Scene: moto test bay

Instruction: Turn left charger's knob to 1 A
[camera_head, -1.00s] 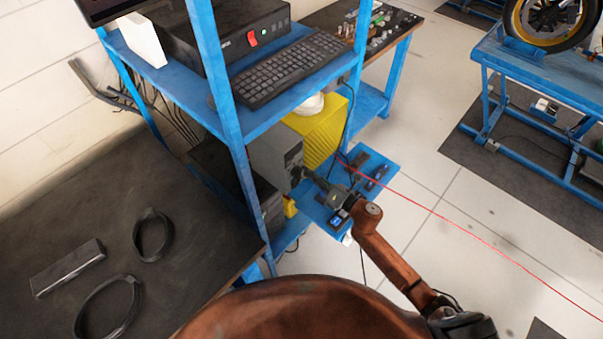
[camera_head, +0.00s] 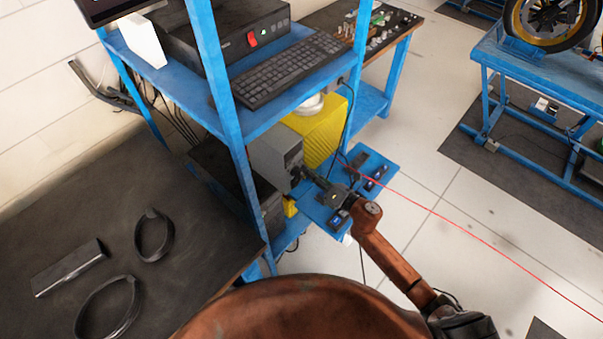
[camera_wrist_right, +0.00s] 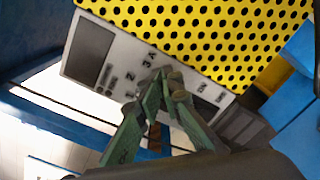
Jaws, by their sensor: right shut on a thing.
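A grey panel (camera_wrist_right: 122,50) with a dark display window (camera_wrist_right: 88,47) fills the middle of the right wrist view, beside a yellow perforated surface (camera_wrist_right: 200,30). Dial marks "2" and "3A" show on it. My right gripper (camera_wrist_right: 165,84) is shut on the knob at these marks; its fingers hide most of the knob, so its pointer cannot be read. In the head view my right gripper (camera_head: 306,178) reaches the front of the grey box (camera_head: 272,153) on the rack's lower shelf. The yellow box (camera_head: 322,128) stands beside it. My left gripper is not in view.
A blue rack post (camera_head: 222,100) stands left of the grey box. A shelf with a keyboard (camera_head: 287,68) is above. A red cable (camera_head: 450,220) runs across the right side. A dark table (camera_head: 190,235) with black rings is at left.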

